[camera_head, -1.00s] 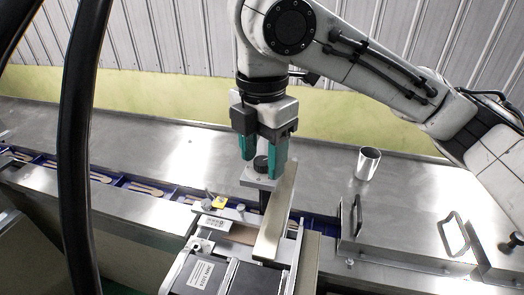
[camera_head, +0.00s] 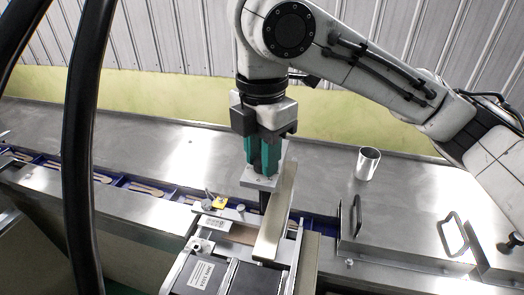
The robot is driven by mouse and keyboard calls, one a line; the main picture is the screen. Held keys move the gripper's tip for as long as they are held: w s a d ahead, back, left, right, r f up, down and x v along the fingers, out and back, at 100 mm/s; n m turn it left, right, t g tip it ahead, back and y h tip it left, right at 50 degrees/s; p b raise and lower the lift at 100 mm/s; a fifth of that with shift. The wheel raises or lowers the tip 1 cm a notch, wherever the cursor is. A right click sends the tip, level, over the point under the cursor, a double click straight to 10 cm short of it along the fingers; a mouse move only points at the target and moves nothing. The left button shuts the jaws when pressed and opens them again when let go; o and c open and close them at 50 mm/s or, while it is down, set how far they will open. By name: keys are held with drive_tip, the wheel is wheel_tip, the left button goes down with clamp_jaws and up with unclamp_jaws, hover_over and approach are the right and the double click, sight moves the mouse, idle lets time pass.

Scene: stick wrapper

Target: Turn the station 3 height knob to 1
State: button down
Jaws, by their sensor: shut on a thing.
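My gripper (camera_head: 263,160) hangs straight down in the middle of the head view. Its two teal fingers are shut on a dark round knob (camera_head: 263,160), which shows only as a dark strip between them. The knob sits on top of a grey metal block (camera_head: 258,182) at the back of the station. The fingers hide most of the knob, and I cannot read any scale or number on it.
A long pale metal bar (camera_head: 276,215) stands right beside the block. A labelled motor unit (camera_head: 203,275) is in front. A metal cup (camera_head: 367,163) stands on the steel table to the right, near covers with handles (camera_head: 453,234). Wooden sticks lie in a blue channel (camera_head: 172,196) to the left.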

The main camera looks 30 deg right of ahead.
drive_tip(key=m+p, duration=0.2)
drive_tip(key=shift+r+m, duration=0.2)
drive_tip(key=shift+m, duration=0.2)
drive_tip(key=m+p, duration=0.1)
drive_tip(key=m, duration=0.1)
drive_tip(key=shift+m, duration=0.3)
drive_tip(key=m, duration=0.3)
drive_tip(key=shift+f+m+p, duration=0.15)
drive_tip(key=shift+m+p, duration=0.15)
drive_tip(key=shift+p, duration=0.1)
drive_tip(key=m, duration=0.3)
drive_tip(key=shift+m, duration=0.4)
drive_tip(key=m, duration=1.3)
drive_tip(key=shift+w+m, duration=0.1)
drive_tip(key=shift+m, duration=0.2)
drive_tip(key=c, duration=0.8)
unclamp_jaws()
